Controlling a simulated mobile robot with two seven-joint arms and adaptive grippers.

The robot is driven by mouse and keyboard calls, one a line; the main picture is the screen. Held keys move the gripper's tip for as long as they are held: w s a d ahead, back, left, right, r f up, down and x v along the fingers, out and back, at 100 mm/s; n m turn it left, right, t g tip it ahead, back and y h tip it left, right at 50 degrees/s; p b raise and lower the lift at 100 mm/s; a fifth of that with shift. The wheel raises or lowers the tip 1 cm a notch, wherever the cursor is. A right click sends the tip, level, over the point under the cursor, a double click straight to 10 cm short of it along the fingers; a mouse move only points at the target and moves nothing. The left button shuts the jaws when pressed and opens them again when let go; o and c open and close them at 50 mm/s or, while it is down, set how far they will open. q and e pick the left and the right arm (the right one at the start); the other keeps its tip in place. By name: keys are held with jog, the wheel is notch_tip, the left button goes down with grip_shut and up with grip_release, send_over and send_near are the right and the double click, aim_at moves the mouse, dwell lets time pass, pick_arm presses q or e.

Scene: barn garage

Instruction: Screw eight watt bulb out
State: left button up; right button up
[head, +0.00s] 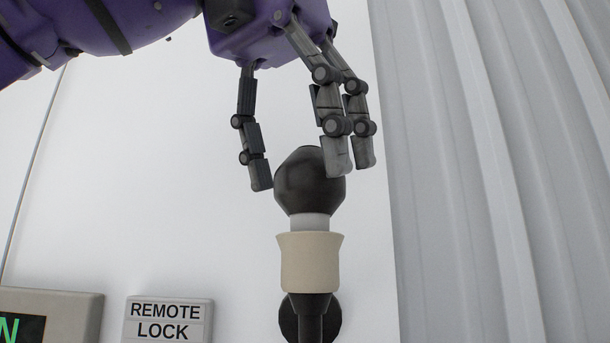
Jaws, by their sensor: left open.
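A dark, round-topped bulb (309,184) stands upright in a cream socket (310,262) on a black holder (311,315). A pale collar (309,222) shows between the dark globe and the socket. My left gripper (305,180) comes down from above on a purple arm. Its fingers are open and spread on both sides of the upper globe, one at the left and two at the right. The right fingers overlap the globe's edge in the picture; I cannot tell whether they touch it. My right gripper is not in view.
A white wall panel (130,170) lies behind the bulb. A "REMOTE LOCK" sign (167,320) and a grey box with a green-lettered display (50,315) are at the lower left. Ribbed grey-white sheeting (490,170) fills the right side. The space left of the bulb is clear.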

pick_arm(q)
jog(key=shift+d+f, duration=0.25)
jog(key=shift+f, duration=0.75)
jog(key=shift+w+f, duration=0.15)
jog(key=shift+w, duration=0.05)
jog(key=shift+s, duration=0.1)
jog(key=c, duration=0.9)
jog(key=n+y, duration=0.1)
jog(key=n, duration=0.3)
jog(key=shift+t, duration=0.4)
jog(key=shift+c, duration=0.2)
jog(key=shift+s+d+n+y, duration=0.1)
jog(key=shift+n+y, duration=0.4)
jog(key=shift+n, duration=0.4)
